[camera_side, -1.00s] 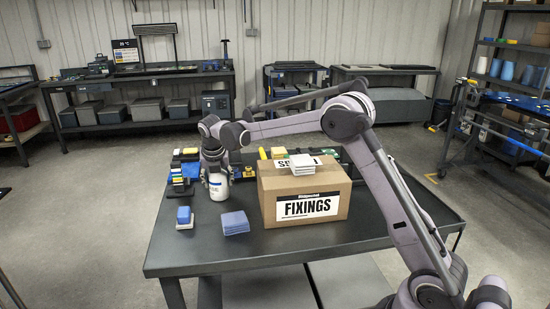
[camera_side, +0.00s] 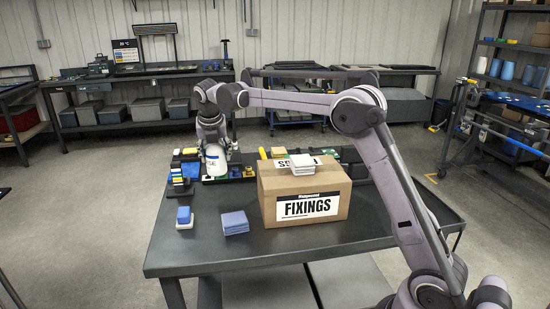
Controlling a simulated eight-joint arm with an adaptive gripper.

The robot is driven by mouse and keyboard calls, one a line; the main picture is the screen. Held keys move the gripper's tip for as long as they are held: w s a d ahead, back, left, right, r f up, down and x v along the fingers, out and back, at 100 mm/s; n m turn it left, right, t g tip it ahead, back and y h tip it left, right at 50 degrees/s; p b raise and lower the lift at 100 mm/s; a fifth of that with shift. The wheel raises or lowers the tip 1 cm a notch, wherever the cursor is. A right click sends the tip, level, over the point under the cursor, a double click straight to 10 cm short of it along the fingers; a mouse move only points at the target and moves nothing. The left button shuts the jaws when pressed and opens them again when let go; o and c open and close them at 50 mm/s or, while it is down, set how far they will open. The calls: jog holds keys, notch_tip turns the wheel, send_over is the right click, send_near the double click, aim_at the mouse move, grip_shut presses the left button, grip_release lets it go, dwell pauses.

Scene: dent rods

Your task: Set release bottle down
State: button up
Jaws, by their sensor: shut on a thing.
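The release bottle (camera_side: 215,160) is white with a dark label and sits in my gripper (camera_side: 212,145), near the back left of the dark work table (camera_side: 290,243). My gripper comes down from above and is shut on the bottle. The bottle appears raised above the table top, in front of the dark rack at the back. The fingers are partly hidden behind the bottle, and their exact contact is too small to tell.
A cardboard FIXINGS box (camera_side: 303,192) with white pads (camera_side: 302,165) on top stands right of the bottle. A blue cloth stack (camera_side: 235,222) and a blue-and-white block (camera_side: 184,217) lie in front. A holder with coloured items (camera_side: 181,180) stands left.

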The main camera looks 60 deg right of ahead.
notch_tip(320, 180, up, 7)
jog(key=shift+r, duration=0.1)
jog(key=shift+s+d+r, duration=0.25)
jog(key=shift+s+d, duration=0.1)
jog(key=shift+d, duration=0.15)
jog(key=s+d+r+m+g+h, duration=0.1)
jog(key=s+d+r+m, duration=0.1)
jog(key=s+d, duration=0.8)
jog(key=s+d+r+m, duration=0.25)
jog(key=s+d, duration=0.45)
jog(key=s, duration=0.5)
jog(key=s+f+m+g, duration=0.1)
jog(key=s+f+m, duration=0.2)
jog(key=s, duration=1.3)
jog(key=s+f+m+g, duration=0.2)
jog(key=s+m, duration=0.1)
jog(key=s, duration=1.3)
jog(key=shift+w+a+f, duration=0.2)
jog(key=shift+w+f, duration=1.9)
jog(key=shift+f, duration=0.55)
jog(key=shift+w+a+f, duration=0.15)
jog(key=shift+w+f, duration=1.9)
jog(key=shift+f, duration=0.65)
jog(key=shift+w+a+f, duration=0.2)
jog(key=shift+w+f, duration=1.9)
jog(key=shift+f, duration=0.55)
jog(key=shift+f, duration=0.15)
